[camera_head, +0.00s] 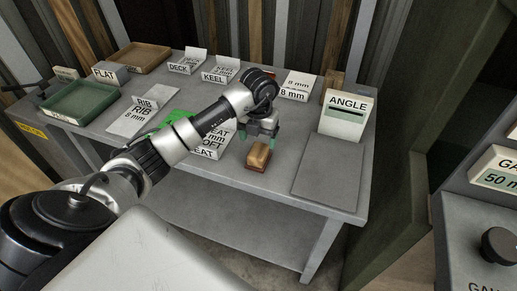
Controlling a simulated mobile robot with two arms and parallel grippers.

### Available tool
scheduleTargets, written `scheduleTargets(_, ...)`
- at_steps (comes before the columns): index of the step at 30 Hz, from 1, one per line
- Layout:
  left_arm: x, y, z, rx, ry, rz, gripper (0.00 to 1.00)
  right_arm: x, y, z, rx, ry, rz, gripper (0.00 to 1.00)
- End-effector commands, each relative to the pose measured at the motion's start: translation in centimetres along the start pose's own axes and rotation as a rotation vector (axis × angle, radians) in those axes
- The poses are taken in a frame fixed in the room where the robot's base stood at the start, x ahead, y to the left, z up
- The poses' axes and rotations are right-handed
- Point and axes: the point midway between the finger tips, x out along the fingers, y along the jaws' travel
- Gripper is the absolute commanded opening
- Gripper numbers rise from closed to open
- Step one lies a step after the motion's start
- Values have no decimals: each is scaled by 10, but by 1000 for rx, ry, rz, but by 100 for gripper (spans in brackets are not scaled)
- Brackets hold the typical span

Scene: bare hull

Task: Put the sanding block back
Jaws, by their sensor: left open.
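The sanding block (258,157), a small brown wooden block with a darker base, sits on the grey bench top (285,135) near its front edge. My left gripper (258,136) is directly above and just behind the block, pointing down, with its fingers apart. It looks empty; whether the fingertips touch the block cannot be told. My right gripper is not in view.
Labelled cards stand about the bench, including KEEL (215,76) and RIB (142,108). A green tray (80,102) and a brown tray (138,57) are at the left. An ANGLE box (345,113) stands behind a bare grey mat (327,172) at the right.

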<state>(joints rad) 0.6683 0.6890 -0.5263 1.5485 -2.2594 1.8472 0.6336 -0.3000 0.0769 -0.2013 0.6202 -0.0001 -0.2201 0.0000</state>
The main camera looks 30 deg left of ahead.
Motion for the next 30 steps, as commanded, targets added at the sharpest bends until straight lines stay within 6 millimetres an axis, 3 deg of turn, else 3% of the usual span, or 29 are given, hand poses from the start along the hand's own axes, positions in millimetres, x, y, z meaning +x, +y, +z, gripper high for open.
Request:
scheduleTargets(3,-25,0,1,0,-5,0,78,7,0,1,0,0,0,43)
scheduleTargets(9,-56,0,1,-1,-3,1,78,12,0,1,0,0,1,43)
scheduleTargets(23,-66,0,0,0,1,-2,78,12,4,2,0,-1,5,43)
scheduleTargets(26,-58,-13,-2,32,-3,-58,78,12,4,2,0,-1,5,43)
scheduleTargets(29,-42,-51,-11,110,-19,-232,78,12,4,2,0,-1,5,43)
scheduleTargets(30,-36,-73,-17,147,-29,-340,78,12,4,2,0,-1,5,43)
